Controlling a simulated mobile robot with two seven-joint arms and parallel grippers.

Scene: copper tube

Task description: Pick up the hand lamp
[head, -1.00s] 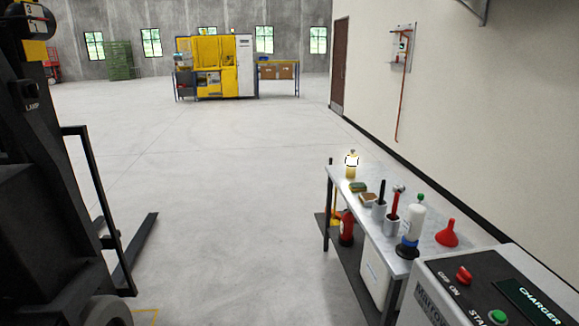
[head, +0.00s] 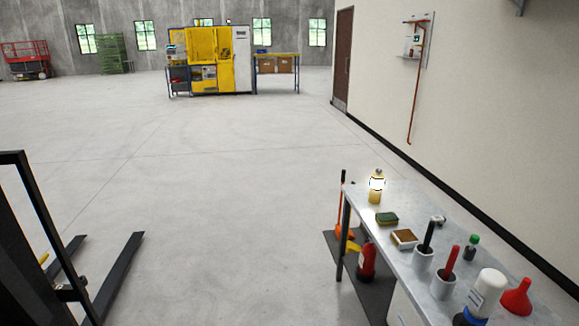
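The hand lamp (head: 376,188) is a small lantern with a glowing white top and a yellowish body. It stands upright at the far left end of the grey bench (head: 402,196) in the head view. Nothing is touching it. Neither of my grippers shows in the view.
Nearer are sponges (head: 387,219), pots with handled tools (head: 443,284), a green-capped bottle (head: 470,248), a white bottle (head: 487,290) and a red funnel (head: 516,297). A forklift (head: 35,250) stands left. Open floor lies between.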

